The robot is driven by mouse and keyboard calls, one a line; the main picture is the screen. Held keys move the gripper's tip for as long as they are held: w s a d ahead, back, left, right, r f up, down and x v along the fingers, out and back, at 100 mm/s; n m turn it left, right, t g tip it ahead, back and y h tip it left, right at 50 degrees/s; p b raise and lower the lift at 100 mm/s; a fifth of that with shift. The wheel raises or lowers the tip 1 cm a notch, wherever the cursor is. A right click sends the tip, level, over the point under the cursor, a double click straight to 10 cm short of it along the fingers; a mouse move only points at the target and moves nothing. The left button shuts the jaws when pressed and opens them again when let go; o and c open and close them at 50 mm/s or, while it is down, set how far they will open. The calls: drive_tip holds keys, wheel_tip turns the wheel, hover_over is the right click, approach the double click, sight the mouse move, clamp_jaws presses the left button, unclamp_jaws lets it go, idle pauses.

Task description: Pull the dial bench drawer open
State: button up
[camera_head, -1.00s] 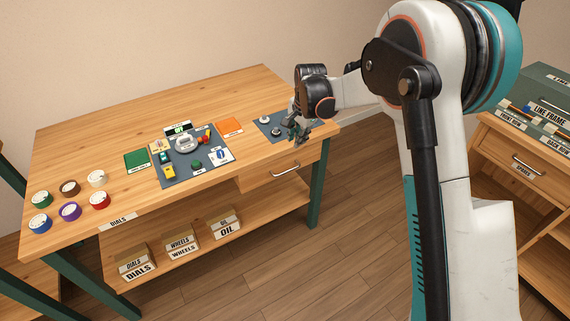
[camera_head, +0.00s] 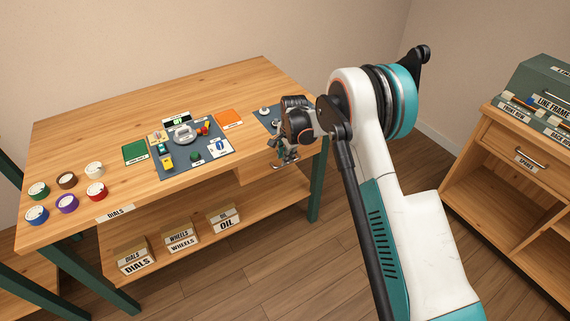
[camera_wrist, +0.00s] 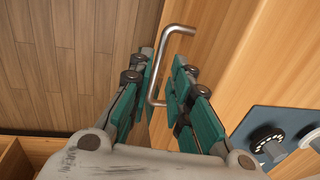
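The dial bench (camera_head: 110,140) is a wooden bench with dark green legs. Its drawer (camera_head: 252,173) is at the right end of the front edge and looks shut, though my gripper hides part of its front. The drawer's metal bar handle (camera_wrist: 160,62) shows in the wrist view between my fingers. My gripper (camera_wrist: 164,75) has teal pads, spread apart on both sides of the handle bar. The left pads look very close to the bar; I cannot tell if they touch. In the head view my gripper (camera_head: 285,161) is in front of the drawer.
A dark mat (camera_head: 185,177) with small parts lies mid-bench, and several coloured dials (camera_head: 67,204) stand at the left. A mat with dials (camera_wrist: 285,135) lies on the top beside the drawer. Labelled boxes (camera_head: 223,218) stand on the lower shelf. Floor is clear before the drawer.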

drive_tip(key=shift+w+a+f+b, duration=0.1)
drive_tip(key=shift+w+f+b, duration=0.1)
drive_tip(key=shift+f, duration=0.75)
drive_tip(key=shift+w+a+f+b, duration=0.1)
drive_tip(key=shift+f+b, duration=0.1)
drive_tip(key=shift+f, duration=0.75)
drive_tip(key=shift+c, duration=0.5)
clamp_jaws()
